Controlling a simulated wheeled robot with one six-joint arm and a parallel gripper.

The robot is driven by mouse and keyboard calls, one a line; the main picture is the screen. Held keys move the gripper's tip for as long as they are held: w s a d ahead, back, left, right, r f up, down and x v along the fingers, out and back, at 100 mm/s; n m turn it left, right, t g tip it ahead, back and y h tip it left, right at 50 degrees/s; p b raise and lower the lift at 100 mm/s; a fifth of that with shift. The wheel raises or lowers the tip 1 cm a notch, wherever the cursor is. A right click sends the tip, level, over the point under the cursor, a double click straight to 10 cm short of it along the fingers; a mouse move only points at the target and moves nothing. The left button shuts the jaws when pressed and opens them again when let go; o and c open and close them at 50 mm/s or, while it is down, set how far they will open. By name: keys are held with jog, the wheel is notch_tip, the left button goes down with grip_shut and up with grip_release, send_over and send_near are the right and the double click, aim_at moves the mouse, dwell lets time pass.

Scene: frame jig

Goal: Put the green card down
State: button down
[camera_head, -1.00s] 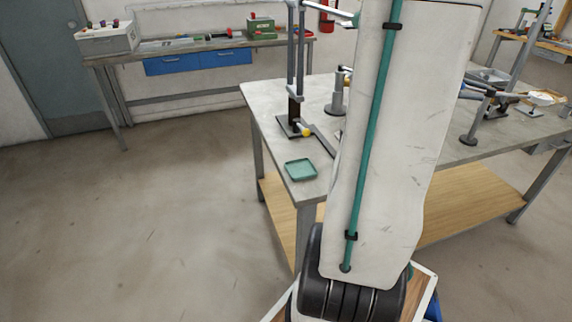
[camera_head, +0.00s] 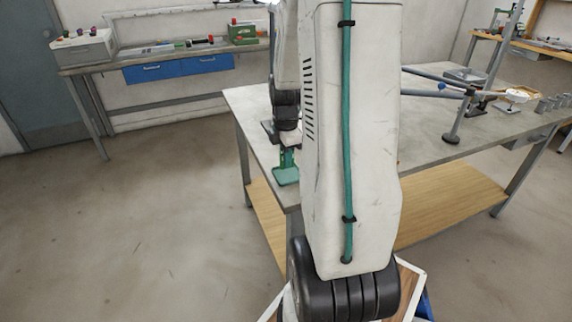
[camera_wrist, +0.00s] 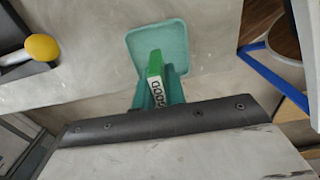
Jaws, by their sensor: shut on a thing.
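The green card (camera_wrist: 155,64) shows edge-on in the wrist view, with a white strip of black letters along its side. My gripper (camera_wrist: 158,90) is shut on it with its teal fingers. The card's far end overlaps the shallow green tray (camera_wrist: 174,32) in this view; whether it touches the tray floor I cannot tell. In the head view my gripper (camera_head: 287,157) points down at the tray (camera_head: 283,178) near the table's left corner. There my arm hides much of the scene, and the card is hard to make out from the green fingers.
The grey table (camera_head: 425,135) carries the tray. A yellow knob (camera_wrist: 42,47) on a dark fixture stands left of the tray in the wrist view. A grey post (camera_head: 484,80) stands on the right part of the table. A bench with blue drawers (camera_head: 165,69) is behind.

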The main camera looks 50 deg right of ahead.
jog(key=shift+f, duration=1.35)
jog(key=shift+f, duration=0.1)
jog(key=c, duration=1.5)
grip_release()
jog(key=shift+o, duration=0.2)
